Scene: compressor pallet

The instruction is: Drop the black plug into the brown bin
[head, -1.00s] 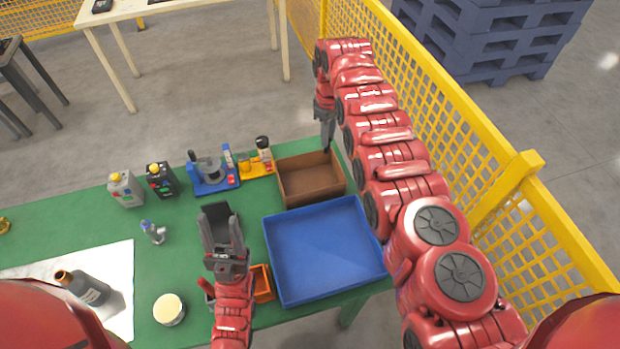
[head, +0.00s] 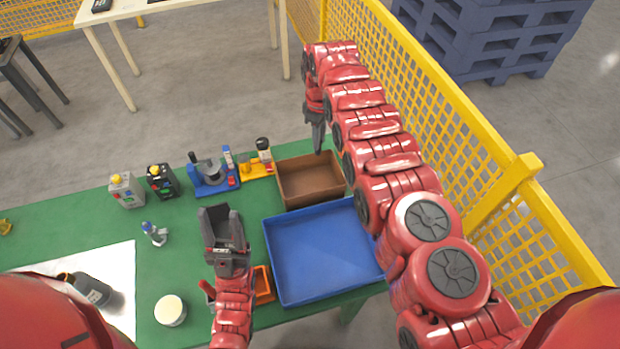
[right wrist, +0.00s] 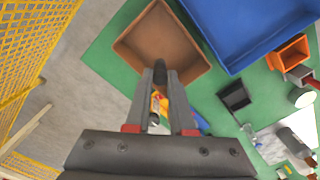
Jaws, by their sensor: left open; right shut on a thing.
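The brown bin (head: 312,182) stands at the far right corner of the green table; it also shows in the right wrist view (right wrist: 135,42). My right gripper (head: 318,145) is over the bin's far side in the head view. The plug is too small to make out in the head view. My left gripper (head: 226,238) is open and empty, over the table left of the blue tray.
The blue tray (head: 322,250) lies in front of the brown bin. A black container (right wrist: 233,95) and an orange bin (head: 263,285) are near my left gripper. Blue and yellow fixtures (head: 213,175) stand left of the brown bin. A yellow mesh fence (head: 450,125) runs along the right.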

